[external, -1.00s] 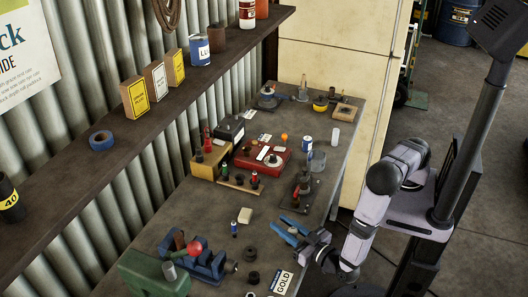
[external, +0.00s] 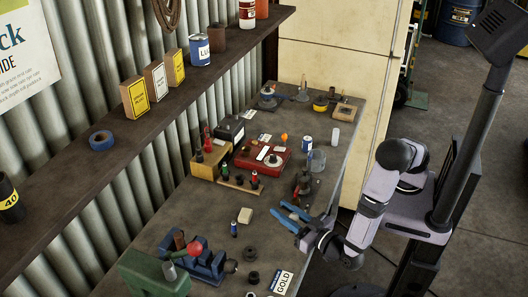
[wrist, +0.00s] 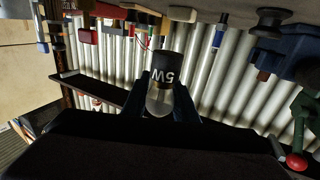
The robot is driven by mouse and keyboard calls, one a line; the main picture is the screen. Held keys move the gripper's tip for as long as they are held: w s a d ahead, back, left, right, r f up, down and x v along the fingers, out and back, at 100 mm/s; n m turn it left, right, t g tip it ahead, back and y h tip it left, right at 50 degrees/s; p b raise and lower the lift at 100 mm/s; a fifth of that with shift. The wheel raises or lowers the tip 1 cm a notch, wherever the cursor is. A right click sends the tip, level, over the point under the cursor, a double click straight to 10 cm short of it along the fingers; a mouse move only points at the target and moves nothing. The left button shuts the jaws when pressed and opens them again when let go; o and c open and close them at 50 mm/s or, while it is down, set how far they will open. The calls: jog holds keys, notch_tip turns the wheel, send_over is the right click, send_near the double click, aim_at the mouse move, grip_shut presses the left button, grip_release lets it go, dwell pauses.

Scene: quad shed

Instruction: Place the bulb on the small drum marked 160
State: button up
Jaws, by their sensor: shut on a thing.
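My gripper (external: 283,212), with blue fingers, is over the right side of the bench in the external view. In the wrist view my gripper (wrist: 161,92) is shut on the bulb (wrist: 161,103), which has clear glass and a dark base marked 5W. I cannot make the bulb out in the external view. No marking 160 can be read, so I cannot tell which thing is the small drum. Dark round pieces, one nearer the back (external: 249,253) and one nearer the front (external: 253,277), stand on the bench left of and nearer the camera than my gripper.
The bench (external: 205,225) also holds a green and blue vise (external: 205,263), a GOLD card (external: 282,281), a red box (external: 262,160), a yellow box (external: 210,163) and a blue-white can (external: 307,143). A shelf (external: 100,160) runs along the corrugated wall.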

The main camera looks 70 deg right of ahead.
jog(key=shift+r, duration=1.75)
jog(key=shift+r, duration=0.1)
